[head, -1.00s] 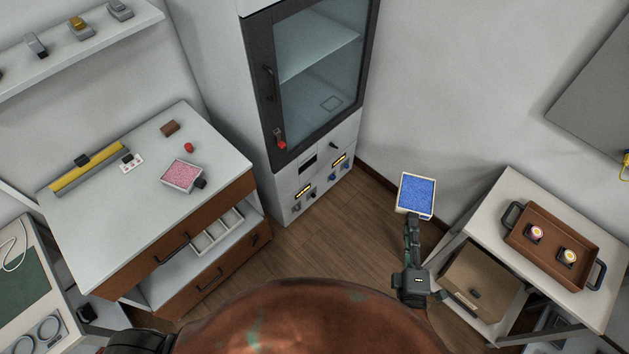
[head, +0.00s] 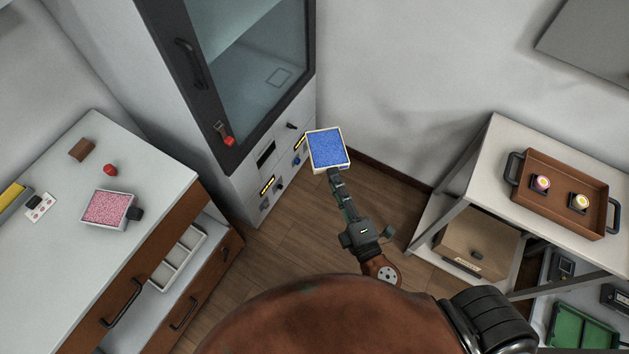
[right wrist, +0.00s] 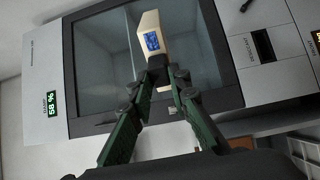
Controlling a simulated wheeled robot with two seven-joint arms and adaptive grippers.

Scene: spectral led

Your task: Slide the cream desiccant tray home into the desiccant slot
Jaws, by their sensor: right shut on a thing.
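The cream tray (head: 328,150), filled with blue grains, is held by my right gripper (head: 334,174), which is shut on its near end. In the right wrist view the tray (right wrist: 149,33) stands out beyond the fingertips (right wrist: 160,75), in front of the cabinet's glass door. The cabinet's lower panel has a dark rectangular opening (head: 266,153), which looks like the desiccant slot; it also shows in the right wrist view (right wrist: 263,45). The tray is apart from that opening, to its right in the head view. My left gripper is not in view.
The tall cabinet door (head: 240,80) is shut, with a red-tipped latch (head: 226,135). A pink-filled tray (head: 107,208) lies on the left bench (head: 60,280). A brown tray (head: 530,197) with two small jars stands on the right table. Floor is clear between.

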